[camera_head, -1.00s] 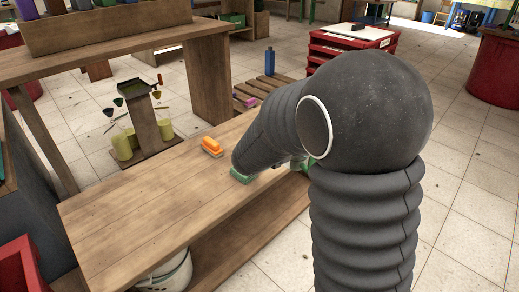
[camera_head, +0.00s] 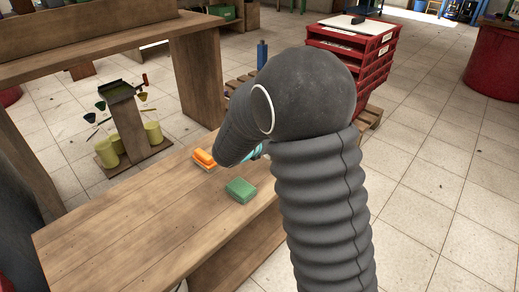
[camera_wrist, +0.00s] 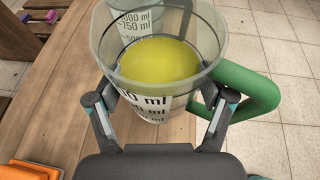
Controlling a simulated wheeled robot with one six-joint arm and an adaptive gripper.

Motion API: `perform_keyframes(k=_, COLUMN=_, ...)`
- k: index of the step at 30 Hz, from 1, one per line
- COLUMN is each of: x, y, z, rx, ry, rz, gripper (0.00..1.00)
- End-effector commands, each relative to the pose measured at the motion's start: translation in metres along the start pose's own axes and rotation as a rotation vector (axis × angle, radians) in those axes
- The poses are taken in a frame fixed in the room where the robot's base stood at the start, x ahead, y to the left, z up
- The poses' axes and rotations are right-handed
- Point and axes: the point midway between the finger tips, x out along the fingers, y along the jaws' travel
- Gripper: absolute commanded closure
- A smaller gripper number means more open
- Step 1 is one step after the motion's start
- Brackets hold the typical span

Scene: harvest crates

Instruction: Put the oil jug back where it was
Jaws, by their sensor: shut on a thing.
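The oil jug (camera_wrist: 158,62) is a clear measuring jug with yellow liquid, black ml marks and a green handle (camera_wrist: 255,92) on its right. It stands upright in the wrist view. My gripper (camera_wrist: 158,95) is shut on it, one finger on each side of its wall. A second clear jug (camera_wrist: 143,22) with ml marks shows just behind it. In the head view my arm hides the oil jug and most of my gripper. The wooden bench (camera_head: 130,235) runs below; I cannot tell whether the jug touches it.
On the bench lie a green block (camera_head: 240,190) and an orange block (camera_head: 204,159). The bench's near left part is clear. Red stacked crates (camera_head: 350,48) and a blue bottle (camera_head: 262,53) stand beyond. A wooden stand with funnels (camera_head: 128,125) is behind the bench.

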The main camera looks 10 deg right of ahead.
Motion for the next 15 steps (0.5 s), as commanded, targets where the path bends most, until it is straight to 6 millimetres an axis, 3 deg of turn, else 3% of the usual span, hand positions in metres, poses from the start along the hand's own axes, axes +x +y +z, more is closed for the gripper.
perform_keyframes(k=7, x=0.015, y=0.043, z=-0.019, rx=0.000, ry=-0.002, rz=-0.001, gripper=0.86)
perform_keyframes(k=15, x=0.022, y=0.060, z=-0.028, rx=0.003, ry=-0.002, rz=-0.003, gripper=0.86)
